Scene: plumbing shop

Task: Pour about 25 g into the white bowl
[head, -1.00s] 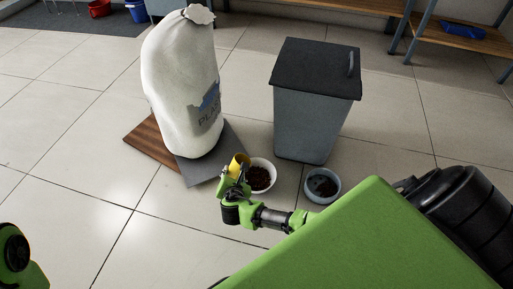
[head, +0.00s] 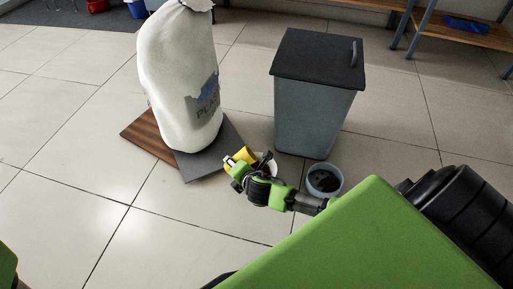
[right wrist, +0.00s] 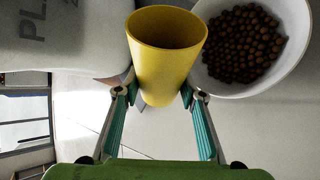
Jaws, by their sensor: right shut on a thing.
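My right gripper (head: 240,168) is shut on a yellow cup (head: 247,154), just in front of the big sack. In the right wrist view the yellow cup (right wrist: 165,60) sits between the fingers of the gripper (right wrist: 162,98); no contents show inside its mouth. The white bowl (right wrist: 297,65) is beside the cup there and holds many round brown pellets (right wrist: 240,45). In the head view the white bowl (head: 271,168) is mostly hidden behind my gripper and wrist. My left gripper is out of view; only a bit of green arm shows at lower left.
A white sack (head: 180,85) stands on a wooden board (head: 142,138) and a grey mat (head: 208,165). A grey lidded bin (head: 312,110) stands behind the bowls. A blue-grey bowl (head: 312,188) with dark contents is to the right. Floor at left is clear.

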